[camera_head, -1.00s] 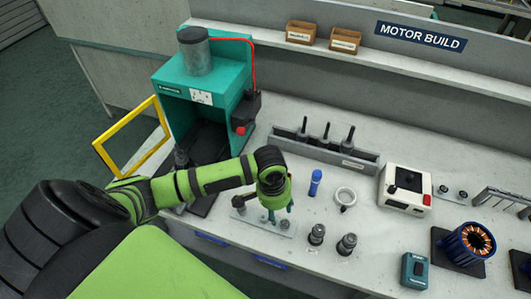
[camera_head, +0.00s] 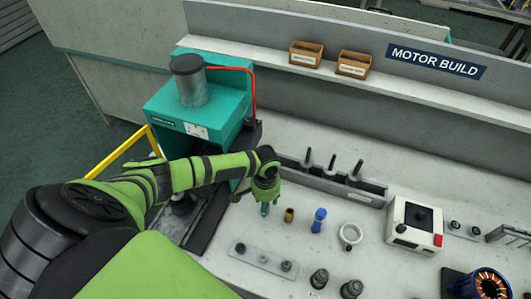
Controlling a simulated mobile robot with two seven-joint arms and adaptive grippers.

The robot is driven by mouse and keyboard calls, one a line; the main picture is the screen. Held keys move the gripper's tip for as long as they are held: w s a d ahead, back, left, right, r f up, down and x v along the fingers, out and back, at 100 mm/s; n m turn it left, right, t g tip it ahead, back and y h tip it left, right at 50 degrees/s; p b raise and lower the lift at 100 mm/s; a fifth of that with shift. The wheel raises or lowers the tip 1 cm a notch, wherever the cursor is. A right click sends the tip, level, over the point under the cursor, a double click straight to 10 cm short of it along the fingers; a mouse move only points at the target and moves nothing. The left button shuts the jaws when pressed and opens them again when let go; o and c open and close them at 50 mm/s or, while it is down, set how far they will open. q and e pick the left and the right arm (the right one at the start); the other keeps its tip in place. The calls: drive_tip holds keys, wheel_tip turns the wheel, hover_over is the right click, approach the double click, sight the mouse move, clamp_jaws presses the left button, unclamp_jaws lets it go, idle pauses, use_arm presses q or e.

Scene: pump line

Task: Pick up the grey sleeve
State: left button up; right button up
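My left gripper (camera_head: 265,208) points down above the bench, just left of a small brass-coloured sleeve (camera_head: 289,215). Its fingertips are small and close together, and I cannot tell whether they hold anything. A blue upright piece (camera_head: 318,221) stands to the right of the brass sleeve. I cannot single out the grey sleeve with certainty. A pale grey plate (camera_head: 250,254) in front of the gripper bears small dark grey round pieces (camera_head: 286,266). Two dark grey stepped cylinders (camera_head: 319,278) stand to its right. My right gripper is not in view.
A teal press (camera_head: 215,122) with a yellow frame (camera_head: 120,152) stands at left. A grey rack (camera_head: 340,187) with dark upright tools lies behind the gripper. A white ring (camera_head: 350,235) and a white box (camera_head: 413,226) are to the right. Bench between ring and plate is clear.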

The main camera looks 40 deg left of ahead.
use_arm(q)
drive_tip(key=shift+s+d+f, duration=0.1)
drive_tip(key=c, duration=0.9)
drive_tip(key=shift+r, duration=0.55)
wheel_tip(320, 180, up, 2)
drive_tip(key=shift+r+b, duration=0.25)
drive_tip(key=shift+b, duration=0.35)
drive_tip(key=shift+s+d+r+b, duration=0.55)
drive_tip(key=shift+d+r, duration=0.7)
drive_tip(key=shift+d, duration=0.6)
drive_tip(key=shift+s+d+r+b, duration=0.3)
drive_tip(key=shift+s+d+r, duration=0.3)
drive_tip(key=shift+d+r, duration=0.9)
drive_tip(key=shift+s+d+r+b, duration=0.55)
drive_tip(key=shift+d+r, duration=0.4)
drive_tip(key=shift+d, duration=1.2)
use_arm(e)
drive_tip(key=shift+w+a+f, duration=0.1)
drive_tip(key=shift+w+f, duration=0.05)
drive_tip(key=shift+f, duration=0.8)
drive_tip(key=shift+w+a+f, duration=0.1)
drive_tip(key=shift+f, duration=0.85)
